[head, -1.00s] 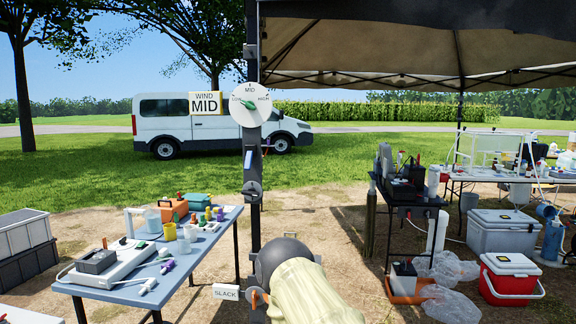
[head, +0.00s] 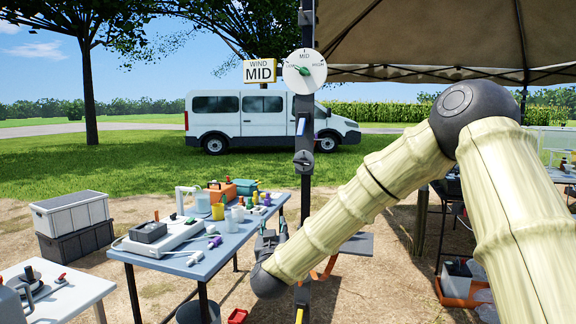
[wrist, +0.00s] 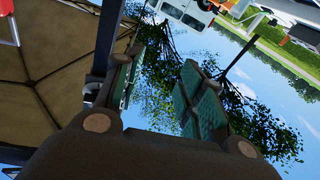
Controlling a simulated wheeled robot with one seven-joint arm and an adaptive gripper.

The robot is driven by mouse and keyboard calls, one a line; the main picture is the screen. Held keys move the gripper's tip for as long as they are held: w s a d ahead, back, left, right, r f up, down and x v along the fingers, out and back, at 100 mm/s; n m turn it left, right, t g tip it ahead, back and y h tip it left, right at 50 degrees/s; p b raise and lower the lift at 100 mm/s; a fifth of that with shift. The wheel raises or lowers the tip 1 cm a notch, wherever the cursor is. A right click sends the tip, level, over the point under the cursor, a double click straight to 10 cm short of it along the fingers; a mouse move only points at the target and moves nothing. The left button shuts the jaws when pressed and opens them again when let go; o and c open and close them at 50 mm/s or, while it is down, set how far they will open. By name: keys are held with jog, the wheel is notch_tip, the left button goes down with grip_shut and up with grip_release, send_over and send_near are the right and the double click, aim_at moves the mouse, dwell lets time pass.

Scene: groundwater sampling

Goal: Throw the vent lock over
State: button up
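My gripper (head: 270,238) is low, just left of the post and below the knob, partly hidden by my wrist. In the wrist view my gripper (wrist: 165,75) has its green-padded fingers apart, with only background between them. The post (wrist: 106,40) shows beside the left finger there.
A blue-grey table (head: 205,262) with several instruments and bottles stands left of the post. A white table (head: 60,300) is at the lower left, grey crates (head: 72,215) behind it. An orange tray (head: 458,292) lies at right.

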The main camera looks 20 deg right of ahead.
aim_at(299, 134)
jog(key=s+d+r+m+h+b, duration=0.1)
jog(key=d+r+m+h, duration=0.2)
jog(key=r, duration=0.9)
jog(key=s+d+r+m+h+b, duration=0.15)
jog(key=r+h, duration=0.25)
jog(key=r, duration=0.7)
jog(key=shift+m, duration=0.35)
jog(key=x, duration=1)
jog(key=shift+w+d+r+p, duration=0.15)
jog(key=shift+w+r+p, duration=0.15)
jog(key=shift+p, duration=0.1)
